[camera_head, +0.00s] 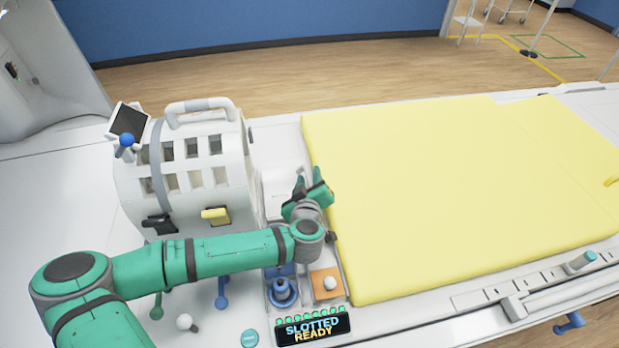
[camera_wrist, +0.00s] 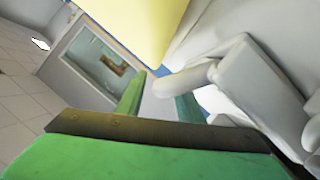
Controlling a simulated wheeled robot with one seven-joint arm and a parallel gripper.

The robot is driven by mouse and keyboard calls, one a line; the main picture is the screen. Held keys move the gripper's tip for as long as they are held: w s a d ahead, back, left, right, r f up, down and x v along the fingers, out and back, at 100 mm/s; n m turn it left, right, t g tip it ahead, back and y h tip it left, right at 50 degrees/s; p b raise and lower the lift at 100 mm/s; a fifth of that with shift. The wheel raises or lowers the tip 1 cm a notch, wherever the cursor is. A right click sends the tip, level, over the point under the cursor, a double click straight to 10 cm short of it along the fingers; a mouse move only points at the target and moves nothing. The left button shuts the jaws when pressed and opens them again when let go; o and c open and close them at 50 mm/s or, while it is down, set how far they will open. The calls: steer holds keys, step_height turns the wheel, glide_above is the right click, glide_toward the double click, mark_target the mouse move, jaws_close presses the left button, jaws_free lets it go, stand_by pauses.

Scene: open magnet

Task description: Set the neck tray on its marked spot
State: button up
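My gripper (camera_head: 308,195) has green fingers and sits above the bed surface between the white coil and the yellow mat. In the wrist view my gripper (camera_wrist: 160,90) has its two fingers apart. A pale rounded bar (camera_wrist: 190,80) reaches from a white-grey body (camera_wrist: 255,85) toward the gap between the fingers and covers the right fingertip; I cannot tell whether they touch. A low white piece (camera_head: 277,183) beside the gripper, between coil and mat, may be the neck tray; my gripper and arm partly hide that area. I cannot make out the marked spot.
A white head coil (camera_head: 185,170) with a top handle stands left of the gripper. The yellow mat (camera_head: 450,190) fills the right side. In front are a blue knob piece (camera_head: 282,291), an orange pad with a white ball (camera_head: 328,284), and a display (camera_head: 312,329) reading "SLOTTED READY".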

steer(key=shift+v, duration=3.7)
steer(key=shift+w, duration=0.1)
